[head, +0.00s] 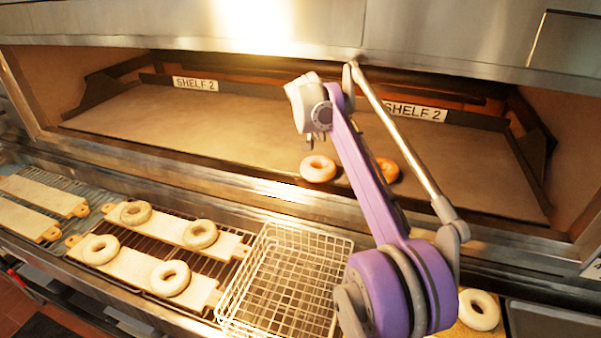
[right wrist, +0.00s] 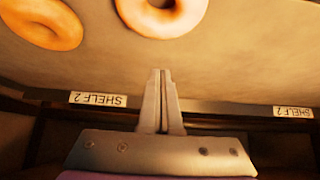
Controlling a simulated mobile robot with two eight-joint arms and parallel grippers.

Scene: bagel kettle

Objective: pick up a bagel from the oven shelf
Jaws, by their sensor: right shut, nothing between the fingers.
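The oven shelf (head: 240,125) is a wide tan deck with "SHELF 2" labels along its back edge. A golden bagel (head: 318,177) lies near its front edge. A second, browner bagel (head: 391,171) lies to the right, partly hidden behind my right arm. My right gripper (head: 309,146) is shut and empty, above and a little behind the first bagel in the head view. In the right wrist view, the shut fingers (right wrist: 161,72) point towards one bagel (right wrist: 165,26), with a visible space between. Another bagel (right wrist: 45,36) shows at the upper left. My left gripper is not in view.
A wire basket (head: 283,225) stands in front of the oven. Left of it, boards (head: 135,266) with several pale bagels lie on a rack. Another pale bagel (head: 479,319) is at lower right. The steel oven hood (head: 330,35) overhangs the opening. The left shelf is clear.

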